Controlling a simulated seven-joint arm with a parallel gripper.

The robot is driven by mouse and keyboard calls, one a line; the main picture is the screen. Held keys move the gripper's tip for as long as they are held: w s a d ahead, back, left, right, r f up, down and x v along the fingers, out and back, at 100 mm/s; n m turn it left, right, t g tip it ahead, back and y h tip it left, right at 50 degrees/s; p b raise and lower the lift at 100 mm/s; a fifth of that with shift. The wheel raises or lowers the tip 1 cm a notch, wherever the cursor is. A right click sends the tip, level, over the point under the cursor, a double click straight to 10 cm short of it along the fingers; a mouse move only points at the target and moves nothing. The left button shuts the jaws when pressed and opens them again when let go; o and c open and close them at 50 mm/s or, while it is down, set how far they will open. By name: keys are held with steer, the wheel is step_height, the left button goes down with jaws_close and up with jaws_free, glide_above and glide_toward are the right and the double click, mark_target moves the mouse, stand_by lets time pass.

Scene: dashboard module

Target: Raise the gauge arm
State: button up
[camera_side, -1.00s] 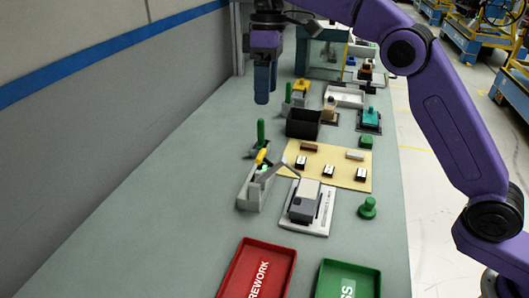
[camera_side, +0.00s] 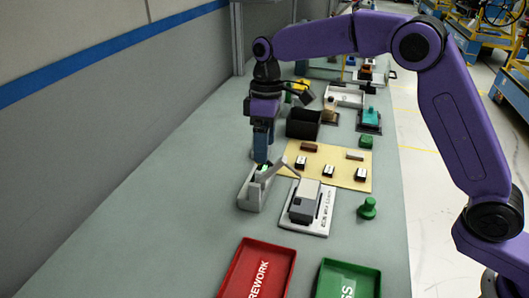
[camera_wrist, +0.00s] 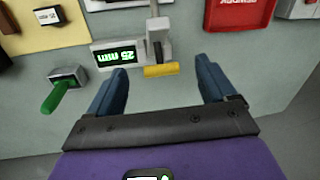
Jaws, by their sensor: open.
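The gauge (camera_side: 253,195) is a grey stand on the bench. A grey gauge arm (camera_side: 276,168) slants up to the right from it. In the wrist view the gauge shows a green-lit display (camera_wrist: 117,55) that appears upside down and reads about 25 mm. A yellow grip (camera_wrist: 161,70) lies at the near end of the arm's linkage. My gripper (camera_wrist: 162,76) is open and empty, with its blue fingers on either side of the yellow grip in that view. In the side view my gripper (camera_side: 261,160) is low over the gauge and hides the yellow grip. Contact cannot be seen.
A white plate with a grey block (camera_side: 304,203) stands right of the gauge. A green-handled lever (camera_wrist: 57,95) is close by in the wrist view. A yellow mat (camera_side: 345,180) with small parts, a black bin (camera_side: 303,125), a red tray (camera_side: 258,272) and a green tray (camera_side: 348,280) surround it.

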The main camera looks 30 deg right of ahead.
steer(key=shift+s+a+f, duration=0.1)
steer(key=shift+f, duration=0.65)
steer(key=shift+s+a+f, duration=0.1)
steer(key=shift+f, duration=0.65)
steer(key=c, duration=1.4)
steer(key=shift+w+a+r, duration=0.15)
steer(key=shift+w+a, duration=0.4)
steer(key=shift+w, duration=0.05)
steer(key=o, duration=1.1)
steer(key=shift+c, duration=0.2)
steer(key=o, duration=0.3)
steer(key=shift+o, duration=0.2)
